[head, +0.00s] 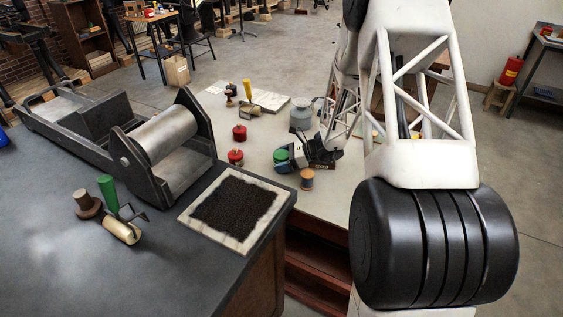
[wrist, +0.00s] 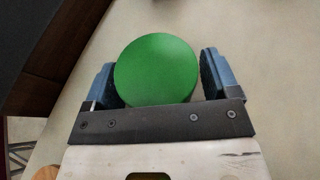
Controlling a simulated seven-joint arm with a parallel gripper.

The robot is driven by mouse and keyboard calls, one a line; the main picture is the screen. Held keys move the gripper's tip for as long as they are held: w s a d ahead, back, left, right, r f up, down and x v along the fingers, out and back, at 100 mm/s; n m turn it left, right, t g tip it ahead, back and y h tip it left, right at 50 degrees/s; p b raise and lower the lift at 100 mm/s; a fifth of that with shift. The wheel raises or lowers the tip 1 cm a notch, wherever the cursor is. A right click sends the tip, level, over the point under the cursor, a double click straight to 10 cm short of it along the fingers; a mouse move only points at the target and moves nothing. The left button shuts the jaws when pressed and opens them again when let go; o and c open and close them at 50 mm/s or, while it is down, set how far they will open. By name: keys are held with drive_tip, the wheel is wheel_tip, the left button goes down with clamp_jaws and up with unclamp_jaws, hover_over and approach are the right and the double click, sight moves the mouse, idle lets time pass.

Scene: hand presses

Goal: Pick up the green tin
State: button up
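The green tin (head: 281,155) stands on the pale worktop, partly hidden by my gripper (head: 291,160) in the head view. In the wrist view, the round green top of the tin (wrist: 156,69) lies between the two blue-backed fingers of my gripper (wrist: 159,82). The fingers are spread on either side of it. A thin gap seems to show on the right; on the left the tin's edge comes very near the finger, and contact there is unclear.
Two red tins (head: 239,132) stand left of the green one. A brown-orange tin (head: 307,179) stands near the front edge and a grey container (head: 300,114) behind. A dark bench (head: 60,250) carries a roller press (head: 165,140) and a black inked slab (head: 235,208).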

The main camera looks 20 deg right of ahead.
sight(281, 154)
drive_tip(key=c, duration=0.8)
drive_tip(key=shift+r, duration=0.15)
drive_tip(key=shift+c, duration=0.2)
drive_tip(key=shift+r, duration=4.85)
